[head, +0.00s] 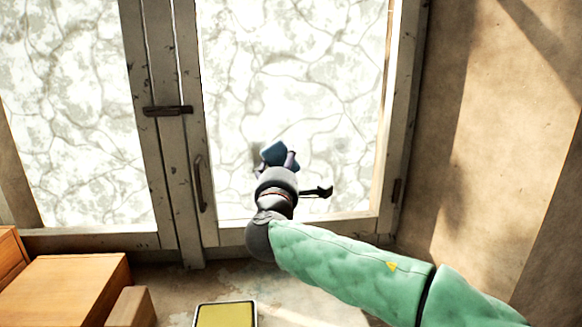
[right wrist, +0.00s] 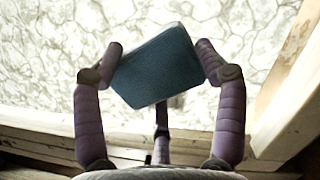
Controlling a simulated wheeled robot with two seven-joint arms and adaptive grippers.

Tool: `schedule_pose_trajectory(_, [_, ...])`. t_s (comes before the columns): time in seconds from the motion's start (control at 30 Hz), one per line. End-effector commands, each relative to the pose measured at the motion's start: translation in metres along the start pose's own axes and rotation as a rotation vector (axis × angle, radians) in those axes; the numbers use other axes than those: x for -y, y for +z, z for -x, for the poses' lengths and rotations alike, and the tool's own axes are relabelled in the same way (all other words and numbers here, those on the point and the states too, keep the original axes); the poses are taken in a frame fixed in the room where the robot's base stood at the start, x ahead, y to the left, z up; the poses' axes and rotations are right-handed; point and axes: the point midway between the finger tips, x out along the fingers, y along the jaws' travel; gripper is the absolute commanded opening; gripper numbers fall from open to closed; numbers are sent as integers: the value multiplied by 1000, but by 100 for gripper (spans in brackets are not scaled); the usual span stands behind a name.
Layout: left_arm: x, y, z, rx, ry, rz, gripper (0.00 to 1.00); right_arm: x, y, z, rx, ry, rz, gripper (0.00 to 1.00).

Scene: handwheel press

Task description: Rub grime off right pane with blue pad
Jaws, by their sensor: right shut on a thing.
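The right pane (head: 300,60) is a pale, vein-patterned panel in a weathered frame; it also fills the back of the right wrist view (right wrist: 60,50). My right gripper (head: 275,162) is in front of its lower part, shut on the blue pad (head: 273,152). In the right wrist view the pad (right wrist: 157,68) sits tilted between the purple fingers. I cannot tell whether the pad touches the pane. A small dark smudge (head: 257,157) shows just left of the pad; it may be grime or shadow. My left gripper is out of view.
A left pane (head: 65,100) stands beside a latch (head: 167,110) and handle (head: 200,183). A wooden box (head: 65,290) is at lower left, a yellow-topped tray (head: 225,315) at the bottom. A brown wall (head: 510,150) bounds the right.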

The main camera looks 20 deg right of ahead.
Motion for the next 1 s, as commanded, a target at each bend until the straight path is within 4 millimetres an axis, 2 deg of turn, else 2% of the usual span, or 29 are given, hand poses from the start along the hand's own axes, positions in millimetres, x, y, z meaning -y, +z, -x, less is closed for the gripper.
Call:
schedule_pose_trajectory(0.27, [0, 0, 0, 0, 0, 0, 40, -6, -7, 1, 2, 1, 0, 46])
schedule_pose_trajectory(0.63, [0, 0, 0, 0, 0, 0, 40, -20, -30, 4, -1, 1, 0, 46])
schedule_pose_trajectory(1.0, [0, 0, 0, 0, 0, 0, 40, -28, -43, 7, -1, 1, 1, 46])
